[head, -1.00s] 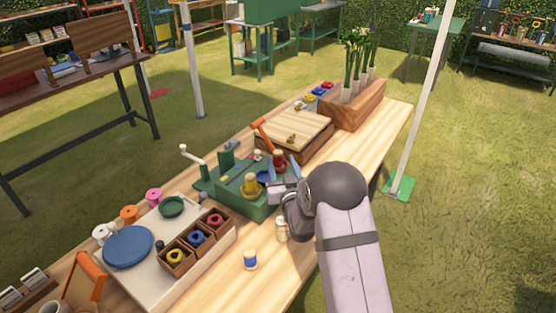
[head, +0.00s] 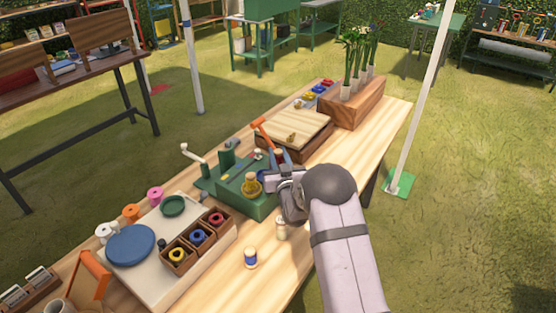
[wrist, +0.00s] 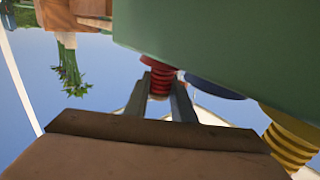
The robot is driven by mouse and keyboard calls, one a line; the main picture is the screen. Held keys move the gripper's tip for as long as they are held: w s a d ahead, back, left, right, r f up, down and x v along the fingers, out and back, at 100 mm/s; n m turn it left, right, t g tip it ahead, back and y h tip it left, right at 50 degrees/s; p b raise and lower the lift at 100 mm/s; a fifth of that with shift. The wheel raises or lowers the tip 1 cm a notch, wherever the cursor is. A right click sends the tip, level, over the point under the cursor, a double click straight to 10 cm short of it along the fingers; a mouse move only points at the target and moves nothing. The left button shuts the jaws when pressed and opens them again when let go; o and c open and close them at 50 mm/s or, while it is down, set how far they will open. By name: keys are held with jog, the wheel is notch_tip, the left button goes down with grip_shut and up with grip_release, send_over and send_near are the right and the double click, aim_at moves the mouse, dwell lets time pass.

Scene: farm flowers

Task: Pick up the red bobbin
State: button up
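The red bobbin (wrist: 161,78) is at the green winder box (head: 262,208). In the wrist view its ribbed red body shows between the two finger tips of my gripper (wrist: 162,88), which are spread to either side of it; any contact is not clear. In the head view my gripper (head: 280,157) reaches over the box at the bobbin's place, and the fingers and wrist mostly hide the bobbin. A yellow bobbin (head: 250,183) stands on the same box, left of my gripper; it also shows in the wrist view (wrist: 290,145).
A blue disc (wrist: 214,88) lies between the red and yellow bobbins. A wooden board (head: 295,130) and an orange handle (head: 262,132) are just behind. A blue-and-white spool (head: 250,258) and a pale bottle (head: 281,229) stand in front. A wooden tray (head: 198,239) holds more bobbins.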

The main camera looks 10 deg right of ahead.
aim_at(278, 151)
jog(key=shift+r, duration=0.1)
notch_tip(278, 151, up, 10)
jog(key=shift+f+b, duration=0.1)
jog(key=shift+b, duration=0.8)
